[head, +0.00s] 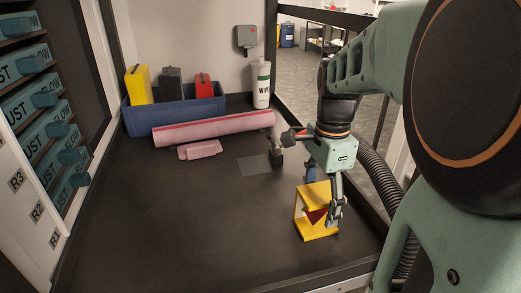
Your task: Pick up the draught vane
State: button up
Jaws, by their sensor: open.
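A yellow open frame with a dark red, pointed flap (316,215) inside it stands upright near the front right of the bench; I take it to be the draught vane (319,236). My gripper (324,196) points down over it, with its fingers apart. One finger is in front of the frame's right side, and the other is behind its top edge, partly hidden. I cannot tell whether either finger touches the frame.
A small dark fixture (276,156) stands by a grey square (254,166) behind the vane. A pink roll (213,127), a pink tray (200,149), a blue bin (176,115) and a wipes bottle (261,84) are at the back. The left and front bench is clear.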

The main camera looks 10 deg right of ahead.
notch_tip(320, 180, down, 4)
jog(key=shift+r, duration=0.25)
jog(key=c, duration=1.4)
jog(key=shift+o, duration=0.2)
jog(key=shift+r, duration=0.15)
